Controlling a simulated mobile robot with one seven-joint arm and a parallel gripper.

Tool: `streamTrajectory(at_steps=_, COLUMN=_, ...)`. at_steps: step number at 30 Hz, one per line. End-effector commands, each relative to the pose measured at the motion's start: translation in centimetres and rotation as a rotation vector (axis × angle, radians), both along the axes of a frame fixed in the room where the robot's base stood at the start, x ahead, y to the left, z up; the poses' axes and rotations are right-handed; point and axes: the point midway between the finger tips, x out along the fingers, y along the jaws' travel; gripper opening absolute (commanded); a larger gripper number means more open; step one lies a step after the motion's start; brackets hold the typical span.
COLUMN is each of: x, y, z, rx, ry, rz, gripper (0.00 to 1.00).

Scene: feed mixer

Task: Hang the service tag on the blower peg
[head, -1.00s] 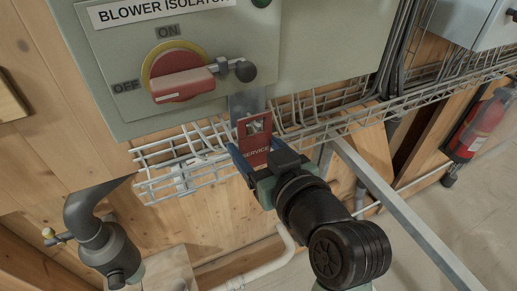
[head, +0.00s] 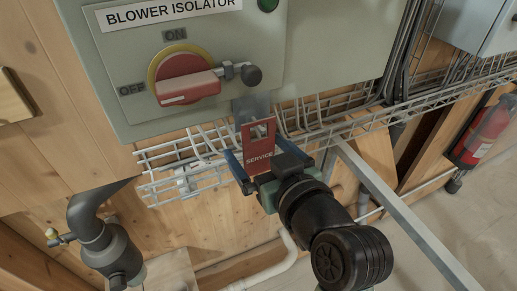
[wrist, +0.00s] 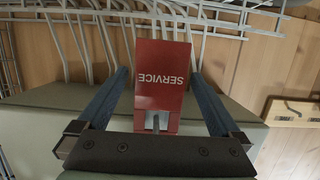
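The red service tag (head: 260,150) is upright below the blower isolator box, its lettering facing out. In the wrist view the tag (wrist: 162,75) appears upside down, with a grey metal peg (wrist: 155,122) showing at its window. The tag appears to hang on this peg, though the exact contact is hard to see. In the head view a grey metal plate (head: 251,108) stands just behind the tag's top. My gripper (head: 256,152) is open, its blue fingers on either side of the tag with a visible gap at each side in the wrist view.
The isolator box (head: 320,50) with its red switch (head: 188,87) and a dark-knobbed pin (head: 250,75) is just above. A wire cable tray (head: 175,160) runs behind the tag. A grey rail (head: 400,215) slopes down at right. A fire extinguisher (head: 482,132) hangs farther right.

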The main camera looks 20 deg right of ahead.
Motion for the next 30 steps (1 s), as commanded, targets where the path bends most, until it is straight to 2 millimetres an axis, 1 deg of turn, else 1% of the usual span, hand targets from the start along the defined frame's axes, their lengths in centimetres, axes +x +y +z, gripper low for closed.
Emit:
streamTrajectory(at_steps=5, x=0.0, y=0.0, z=0.0, rx=0.000, ry=0.000, rz=0.000, gripper=1.00)
streamTrajectory(at_steps=8, x=-0.5, y=-0.1, z=0.0, rx=0.000, ry=0.000, rz=-0.001, gripper=1.00)
streamTrajectory(at_steps=11, x=-1.6, y=-0.2, z=0.2, rx=-0.002, ry=-0.001, rz=-0.003, gripper=1.00)
streamTrajectory(at_steps=13, x=-2.8, y=-0.2, z=0.4, rx=-0.003, ry=-0.002, rz=-0.003, gripper=1.00)
streamTrajectory(at_steps=19, x=-7.6, y=-0.4, z=1.9, rx=-0.002, ry=-0.001, rz=-0.006, gripper=1.00)
streamTrajectory(at_steps=21, x=-8.0, y=-0.2, z=2.7, rx=0.003, ry=0.007, rz=0.002, gripper=1.00)
streamTrajectory(at_steps=30, x=-9.5, y=-0.3, z=3.2, rx=0.004, ry=0.006, rz=0.003, gripper=1.00)
